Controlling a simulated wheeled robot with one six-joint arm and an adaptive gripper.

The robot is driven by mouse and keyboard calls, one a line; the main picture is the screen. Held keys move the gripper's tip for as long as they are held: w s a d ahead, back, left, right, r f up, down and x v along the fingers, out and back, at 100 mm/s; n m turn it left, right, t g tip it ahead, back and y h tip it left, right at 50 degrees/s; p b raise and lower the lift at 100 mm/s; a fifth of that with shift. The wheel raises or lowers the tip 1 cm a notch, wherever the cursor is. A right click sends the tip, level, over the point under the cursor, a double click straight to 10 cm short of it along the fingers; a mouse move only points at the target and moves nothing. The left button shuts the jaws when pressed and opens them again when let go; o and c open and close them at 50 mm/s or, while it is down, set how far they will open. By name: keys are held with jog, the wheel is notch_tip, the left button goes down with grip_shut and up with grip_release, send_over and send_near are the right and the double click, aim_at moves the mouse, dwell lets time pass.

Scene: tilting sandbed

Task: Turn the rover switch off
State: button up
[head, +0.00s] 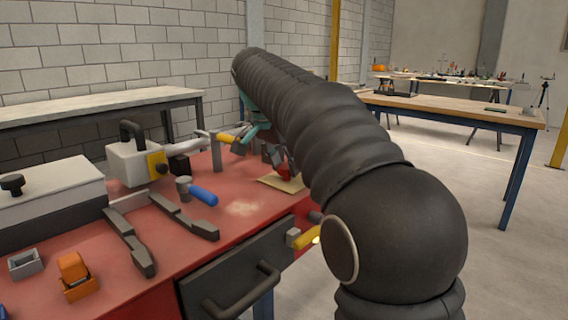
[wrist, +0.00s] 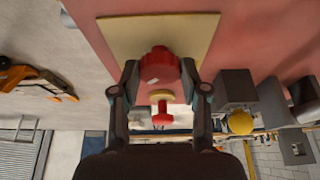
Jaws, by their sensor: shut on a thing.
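A red knob (wrist: 160,66) with a small pale mark sits at the edge of a cream plate (wrist: 125,32) in the wrist view. My gripper (wrist: 160,74) has one finger on each side of this knob and is shut on it. A smaller red T-shaped piece with a cream disc (wrist: 161,97) shows below the knob, between my fingers. In the head view my gripper (head: 274,158) is at the far end of the red bench, partly behind my arm. A bit of red (head: 284,172) shows under it, above the cream plate (head: 282,183). I cannot tell the switch's setting.
The red bench top (head: 240,220) carries a grey box with a yellow part (head: 155,163), a blue-handled tool (head: 202,195), a dark forked bracket (head: 150,235) and an orange block (head: 75,270). A grey drawer with a handle (head: 245,290) faces front. A wooden table (head: 460,107) stands behind right.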

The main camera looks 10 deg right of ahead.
jog(key=shift+n, duration=0.3)
jog(key=n, duration=0.1)
jog(key=n+y, duration=0.1)
jog(key=n, duration=0.1)
jog(key=shift+s+d+n+t, duration=0.15)
jog(key=shift+n+t, duration=0.15)
jog(key=shift+t, duration=0.1)
jog(key=n+y, duration=0.1)
jog(key=n, duration=0.1)
jog(key=n+y, duration=0.1)
jog(key=n, duration=0.1)
jog(key=shift+d+f+n+t, duration=0.1)
jog(key=shift+d+n+t, duration=0.05)
jog(key=shift+n+t, duration=0.2)
jog(key=n+y, duration=0.1)
jog(key=n, duration=0.3)
jog(key=shift+d+n+y, duration=0.15)
jog(key=shift+n+y, duration=0.1)
jog(key=shift+y, duration=0.15)
jog(key=shift+d+n+y, duration=0.1)
jog(key=shift+n+y, duration=0.7)
jog(key=shift+n, duration=1.4)
jog(key=shift+g, duration=0.45)
jog(key=o, duration=1.1)
jog(key=shift+o, duration=0.2)
